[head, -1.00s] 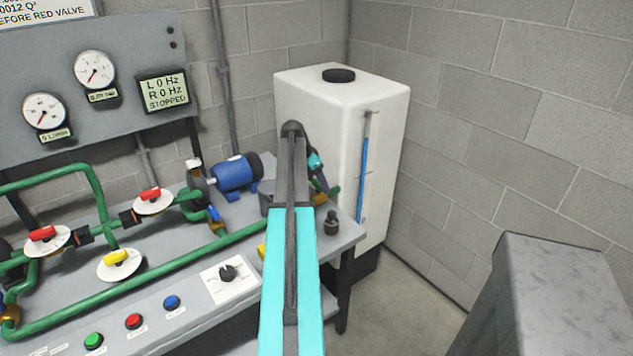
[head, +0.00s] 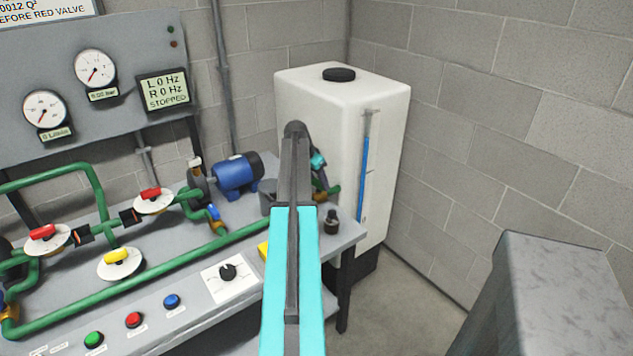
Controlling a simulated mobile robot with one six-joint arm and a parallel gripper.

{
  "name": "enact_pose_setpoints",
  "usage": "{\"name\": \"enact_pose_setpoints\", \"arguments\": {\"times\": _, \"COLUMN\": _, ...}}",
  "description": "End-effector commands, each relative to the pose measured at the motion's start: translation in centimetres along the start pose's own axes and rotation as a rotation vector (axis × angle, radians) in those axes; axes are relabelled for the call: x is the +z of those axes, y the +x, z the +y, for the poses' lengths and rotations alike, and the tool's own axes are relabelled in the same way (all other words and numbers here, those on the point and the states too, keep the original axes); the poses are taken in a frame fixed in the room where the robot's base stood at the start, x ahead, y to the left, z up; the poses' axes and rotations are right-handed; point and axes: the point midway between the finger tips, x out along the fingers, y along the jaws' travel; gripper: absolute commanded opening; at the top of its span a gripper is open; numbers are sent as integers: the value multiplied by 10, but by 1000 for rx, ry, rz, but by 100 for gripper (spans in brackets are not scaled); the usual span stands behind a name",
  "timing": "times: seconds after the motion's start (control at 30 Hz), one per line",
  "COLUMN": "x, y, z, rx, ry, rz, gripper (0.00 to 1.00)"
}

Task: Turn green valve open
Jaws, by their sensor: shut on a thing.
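The green valve (head: 333,191) shows as a small green handle over a brass-coloured body at the foot of the white tank, at the right end of the bench. My gripper (head: 323,184) is at that handle, small and mostly dark, partly covered by my own arm. It is shut on the green handle. The jaw tips and the exact angle of the handle are hard to make out.
The white tank (head: 310,105) stands behind the bench, with a blue level tube (head: 364,170). A blue pump (head: 237,173) and a dark knob-like part (head: 332,222) are near my arm. A grey block (head: 550,290) stands at right. Floor between is clear.

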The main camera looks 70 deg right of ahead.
Motion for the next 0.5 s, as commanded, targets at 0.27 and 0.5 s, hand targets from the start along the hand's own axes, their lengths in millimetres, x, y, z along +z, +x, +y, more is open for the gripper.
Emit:
{"name": "enact_pose_setpoints", "arguments": {"times": 0.27, "x": -1, "y": -1, "z": 0, "rx": -82, "ry": -180, "rz": 5, "gripper": 29}}
{"name": "enact_pose_setpoints", "arguments": {"times": 0.5, "x": -2, "y": -2, "z": 2, "rx": -155, "ry": -354, "rz": 7, "gripper": 29}}
